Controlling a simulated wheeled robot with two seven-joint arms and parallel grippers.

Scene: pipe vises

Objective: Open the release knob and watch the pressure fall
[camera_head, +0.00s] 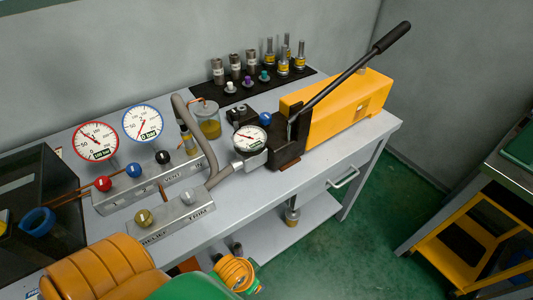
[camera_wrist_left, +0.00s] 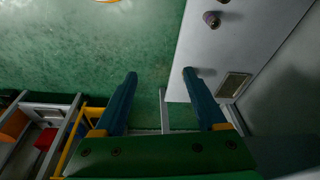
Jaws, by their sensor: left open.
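A yellow hand pump (camera_head: 335,108) with a long black lever (camera_head: 350,72) stands on the grey bench. A blue knob (camera_head: 265,118) sits at its near left end, beside a round pressure gauge (camera_head: 250,140); the needle is too small to read. A brass knob (camera_head: 144,217) and a silver knob (camera_head: 188,197) are on a block marked RELIEF and TRIM. Which one is the release knob cannot be told. My left gripper (camera_wrist_left: 159,74) is open and empty in the left wrist view, over the green floor beside a grey surface. My right gripper is not in view.
A red-rimmed gauge (camera_head: 96,141) and a blue-rimmed gauge (camera_head: 142,123) stand above a manifold with red (camera_head: 103,184), blue (camera_head: 134,170) and black (camera_head: 162,157) knobs. A thick grey pipe (camera_head: 205,145) arches beside them. Several fittings stand on a black mat (camera_head: 312,87).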

